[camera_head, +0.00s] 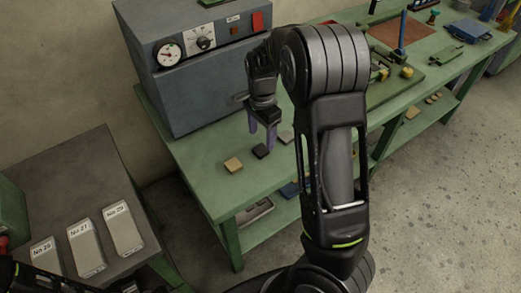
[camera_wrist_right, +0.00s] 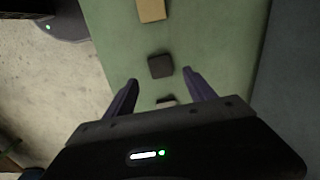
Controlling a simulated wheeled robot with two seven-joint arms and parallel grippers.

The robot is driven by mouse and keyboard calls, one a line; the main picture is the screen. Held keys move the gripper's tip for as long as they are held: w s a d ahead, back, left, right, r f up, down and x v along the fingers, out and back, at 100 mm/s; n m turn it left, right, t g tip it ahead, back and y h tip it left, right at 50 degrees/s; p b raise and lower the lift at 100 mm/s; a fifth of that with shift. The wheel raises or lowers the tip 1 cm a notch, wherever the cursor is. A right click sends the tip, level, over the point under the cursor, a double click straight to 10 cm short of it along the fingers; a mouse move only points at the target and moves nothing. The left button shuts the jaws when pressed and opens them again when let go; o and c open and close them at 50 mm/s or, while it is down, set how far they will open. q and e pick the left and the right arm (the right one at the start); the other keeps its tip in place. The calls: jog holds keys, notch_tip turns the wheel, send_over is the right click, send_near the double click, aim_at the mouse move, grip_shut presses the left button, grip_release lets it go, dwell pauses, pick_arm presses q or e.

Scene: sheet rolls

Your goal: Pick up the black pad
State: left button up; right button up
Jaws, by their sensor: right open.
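The black pad (camera_head: 261,151) lies flat on the green bench (camera_head: 205,180), between a tan pad (camera_head: 233,164) and a grey pad (camera_head: 287,136). In the right wrist view the black pad (camera_wrist_right: 160,66) is a dark square just beyond the fingertips, roughly centred between them. My right gripper (camera_head: 262,138) points down at the bench by the black pad, its purple fingers apart and empty. It also shows in the wrist view (camera_wrist_right: 160,77). The exact height above the bench is hard to tell. My left gripper does not show clearly.
A grey oven-like box (camera_head: 200,75) with dials stands on the bench behind my right gripper. Labelled blocks (camera_head: 123,230) lie on a dark table at the left. My right arm hides part of the bench. Tools and a brown mat (camera_head: 400,32) are further right.

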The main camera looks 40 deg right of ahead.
aim_at(261, 150)
jog(key=shift+f, duration=0.25)
jog(key=shift+w+a+f+p, duration=0.1)
jog(key=shift+f+p, duration=0.45)
jog(key=shift+f, duration=2.1)
grip_shut()
notch_tip(261, 150, up, 10)
jog(key=shift+b, duration=0.45)
